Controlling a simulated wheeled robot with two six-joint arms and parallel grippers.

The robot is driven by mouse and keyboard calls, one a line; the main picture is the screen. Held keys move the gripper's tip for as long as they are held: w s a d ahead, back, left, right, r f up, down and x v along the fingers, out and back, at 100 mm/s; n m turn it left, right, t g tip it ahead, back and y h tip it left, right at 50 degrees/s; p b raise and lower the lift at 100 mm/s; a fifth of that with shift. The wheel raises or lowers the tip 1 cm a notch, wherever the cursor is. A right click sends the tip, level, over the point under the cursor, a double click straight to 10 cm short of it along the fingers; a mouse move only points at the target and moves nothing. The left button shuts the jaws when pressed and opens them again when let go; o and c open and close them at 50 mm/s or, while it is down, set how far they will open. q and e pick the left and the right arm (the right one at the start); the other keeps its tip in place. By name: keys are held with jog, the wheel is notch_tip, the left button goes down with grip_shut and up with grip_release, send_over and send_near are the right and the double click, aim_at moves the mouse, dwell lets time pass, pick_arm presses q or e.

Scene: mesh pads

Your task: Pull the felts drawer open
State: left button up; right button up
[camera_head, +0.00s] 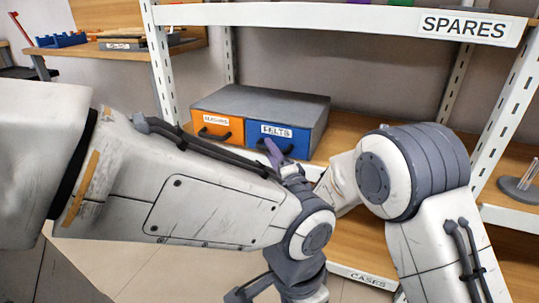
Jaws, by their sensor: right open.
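The felts drawer (297,147) is the blue front on the right of a grey two-drawer unit (262,101) on the wooden shelf. It bears a white FELTS label and looks shut, flush with the unit. Its dark handle is partly hidden behind my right gripper (273,152), which is open in front of the drawer's lower left part. I cannot tell whether its fingers touch the handle. My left arm crosses the picture in front of the unit. My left gripper (275,287) hangs low near the bottom edge, and its jaws are not clear.
An orange drawer (218,125) with a dark handle sits left of the blue one. White slotted posts (161,62) and an upper shelf labelled SPARES (340,17) frame the space. Bare wooden shelf (350,127) lies right of the unit. A lower edge is labelled CASES (368,279).

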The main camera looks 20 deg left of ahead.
jog(key=shift+w+a+r, duration=0.15)
jog(key=shift+w+a, duration=0.35)
grip_shut()
dwell(1.2)
